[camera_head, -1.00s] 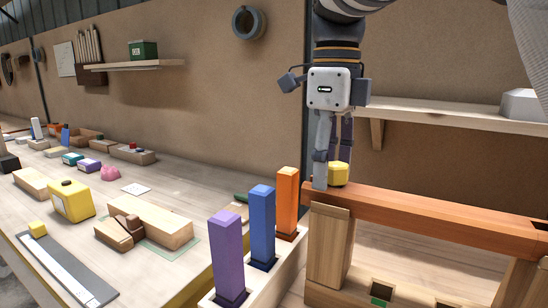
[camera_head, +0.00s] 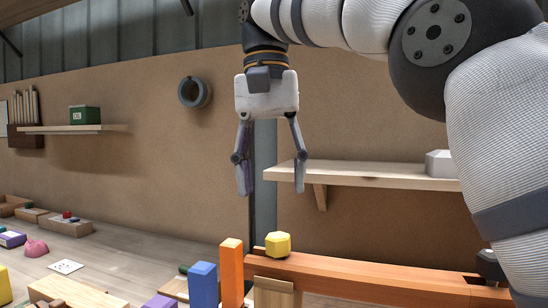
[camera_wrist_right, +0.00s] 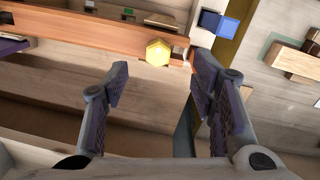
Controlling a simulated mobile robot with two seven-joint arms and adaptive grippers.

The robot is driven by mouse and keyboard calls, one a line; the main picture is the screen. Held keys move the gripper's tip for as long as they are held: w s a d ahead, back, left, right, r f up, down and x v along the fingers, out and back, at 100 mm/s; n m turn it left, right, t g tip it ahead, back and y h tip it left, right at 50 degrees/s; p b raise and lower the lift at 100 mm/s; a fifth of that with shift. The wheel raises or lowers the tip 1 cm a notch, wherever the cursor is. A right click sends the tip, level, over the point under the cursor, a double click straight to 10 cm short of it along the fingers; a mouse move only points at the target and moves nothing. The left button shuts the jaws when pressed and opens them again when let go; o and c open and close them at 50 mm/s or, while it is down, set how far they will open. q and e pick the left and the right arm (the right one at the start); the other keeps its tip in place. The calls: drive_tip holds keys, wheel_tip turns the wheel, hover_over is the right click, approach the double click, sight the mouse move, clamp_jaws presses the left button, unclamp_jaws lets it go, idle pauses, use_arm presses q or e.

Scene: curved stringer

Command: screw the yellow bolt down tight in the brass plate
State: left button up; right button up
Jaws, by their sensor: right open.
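The yellow bolt (camera_head: 278,244) shows as a faceted yellow head standing upright on the left end of the reddish wooden beam (camera_head: 380,277). Its shank is not visible, and I cannot make out the brass plate under it. My right gripper (camera_head: 272,190) is open and empty, pointing down, with its fingertips clearly above the bolt head. In the right wrist view the bolt head (camera_wrist_right: 158,52) appears beyond and between the spread fingers (camera_wrist_right: 161,68), touching neither. My left gripper is not in view.
Orange (camera_head: 231,272) and blue (camera_head: 203,285) upright blocks stand just left of the beam. A dark grey piece (camera_head: 488,264) is at the beam's right end. A wall shelf (camera_head: 370,175) lies behind the gripper. The air around the gripper is free.

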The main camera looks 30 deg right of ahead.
sight(280, 236)
drive_tip(key=f+n, duration=0.6)
drive_tip(key=n, duration=0.1)
drive_tip(key=d+f+n, duration=0.1)
drive_tip(key=f+n, duration=0.2)
drive_tip(key=shift+s+d+n+t, duration=0.1)
drive_tip(key=shift+s+n+t, duration=0.05)
drive_tip(key=shift+n+t, duration=0.2)
drive_tip(key=shift+c, duration=0.3)
clamp_jaws()
drive_tip(key=m, duration=0.5)
drive_tip(key=shift+f, duration=0.1)
drive_tip(key=m, duration=0.3)
drive_tip(key=shift+f, duration=0.15)
